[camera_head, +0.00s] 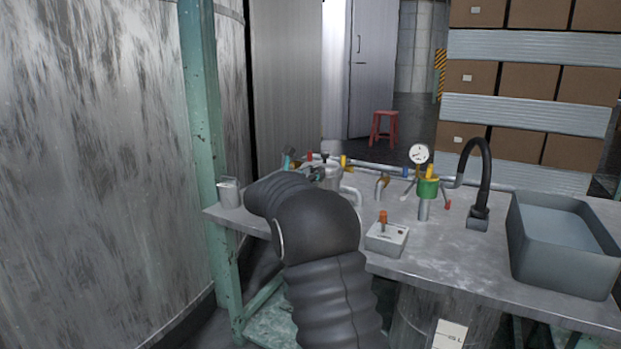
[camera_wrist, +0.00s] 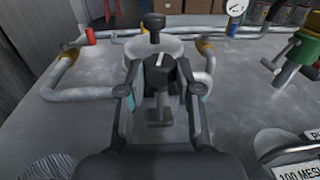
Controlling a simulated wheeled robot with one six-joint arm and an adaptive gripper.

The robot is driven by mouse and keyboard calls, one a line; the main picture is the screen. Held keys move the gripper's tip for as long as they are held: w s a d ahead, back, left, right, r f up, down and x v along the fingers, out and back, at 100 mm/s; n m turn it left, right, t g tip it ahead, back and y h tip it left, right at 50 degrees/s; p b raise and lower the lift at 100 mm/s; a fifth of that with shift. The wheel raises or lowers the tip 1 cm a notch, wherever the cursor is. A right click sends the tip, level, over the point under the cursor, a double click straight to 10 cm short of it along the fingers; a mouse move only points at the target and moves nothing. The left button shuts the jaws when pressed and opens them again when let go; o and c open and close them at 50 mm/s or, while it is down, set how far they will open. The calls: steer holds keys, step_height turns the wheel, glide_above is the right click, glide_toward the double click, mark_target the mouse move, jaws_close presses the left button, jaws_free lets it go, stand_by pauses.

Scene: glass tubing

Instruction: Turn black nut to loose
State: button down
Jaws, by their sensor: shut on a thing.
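In the wrist view, a black nut (camera_wrist: 158,74) with a white mark on top sits between the two fingers of my gripper (camera_wrist: 159,90). The fingers are shut on it, one at each side. Below the nut a grey stem with a cross-piece shows. In the head view my gripper (camera_head: 314,173) is over the far left part of the metal table, and my dark arm hides much of that area. I cannot make out the gripped nut there.
A second black knob (camera_wrist: 154,22) stands on the pale round fitting just beyond. Pipes run along the table (camera_head: 465,240). A pressure gauge (camera_head: 419,154), green valve (camera_head: 428,188), switch box (camera_head: 386,241), black tap (camera_head: 480,170) and grey basin (camera_head: 560,268) stand right. A metal cup (camera_head: 228,192) is left.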

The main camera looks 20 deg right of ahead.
steer(key=n+t+y+b, duration=0.2)
steer(key=b, duration=0.1)
steer(key=n+t+y+b, duration=0.1)
steer(key=t+b, duration=0.1)
steer(key=shift+s+d, duration=0.25)
steer(key=shift+s, duration=0.05)
steer(key=c, duration=0.8)
jaws_free()
steer(key=v, duration=1.2)
steer(key=shift+o, duration=0.2)
steer(key=shift+r, duration=0.15)
